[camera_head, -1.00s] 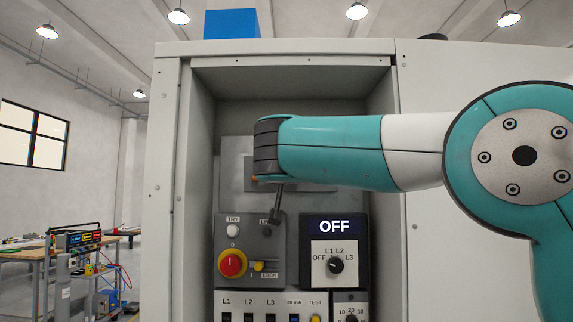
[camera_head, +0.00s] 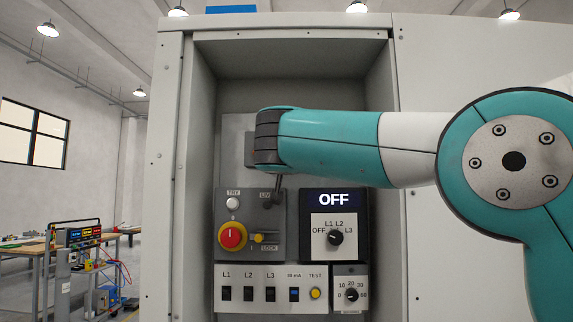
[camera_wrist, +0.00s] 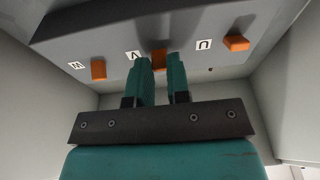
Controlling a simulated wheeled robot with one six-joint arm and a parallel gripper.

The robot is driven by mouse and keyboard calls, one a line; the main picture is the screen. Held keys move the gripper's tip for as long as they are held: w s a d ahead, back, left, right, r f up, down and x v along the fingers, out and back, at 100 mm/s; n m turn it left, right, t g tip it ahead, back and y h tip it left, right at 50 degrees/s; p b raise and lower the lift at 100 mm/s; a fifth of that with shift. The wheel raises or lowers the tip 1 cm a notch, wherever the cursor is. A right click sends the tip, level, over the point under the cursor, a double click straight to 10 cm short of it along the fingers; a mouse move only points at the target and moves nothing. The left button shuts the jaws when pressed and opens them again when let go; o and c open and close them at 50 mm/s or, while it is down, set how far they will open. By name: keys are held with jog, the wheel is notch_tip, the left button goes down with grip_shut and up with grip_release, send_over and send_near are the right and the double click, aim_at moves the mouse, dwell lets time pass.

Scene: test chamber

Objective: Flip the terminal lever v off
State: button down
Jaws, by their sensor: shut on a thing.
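In the wrist view a grey terminal block carries a row of orange levers with white letter tags. The middle lever, terminal lever v (camera_wrist: 159,58), is beside the V tag (camera_wrist: 133,55). My gripper (camera_wrist: 160,64) has its two teal fingers on either side of this lever and is shut on it. The fingers hide part of it. The U lever (camera_wrist: 236,42) is to the right and another lever (camera_wrist: 98,69) to the left, both clear of the fingers. In the head view my arm reaches into the cabinet, and the fingers and levers cannot be made out.
The grey cabinet (camera_head: 172,200) has close side walls. Below my arm are a red-yellow knob (camera_head: 232,236), a display reading OFF (camera_head: 333,199), a rotary selector (camera_head: 335,238) and a row of switches (camera_head: 248,293). A workbench (camera_head: 22,252) stands far left.

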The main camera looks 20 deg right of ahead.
jog(key=t+b, duration=0.2)
jog(key=b, duration=0.1)
jog(key=shift+f+h, duration=0.3)
jog(key=shift+f, duration=0.1)
jog(key=c, duration=1.1)
grip_release()
jog(key=shift+r, duration=0.1)
jog(key=shift+b+v, duration=4.75)
jog(key=shift+v, duration=3.95)
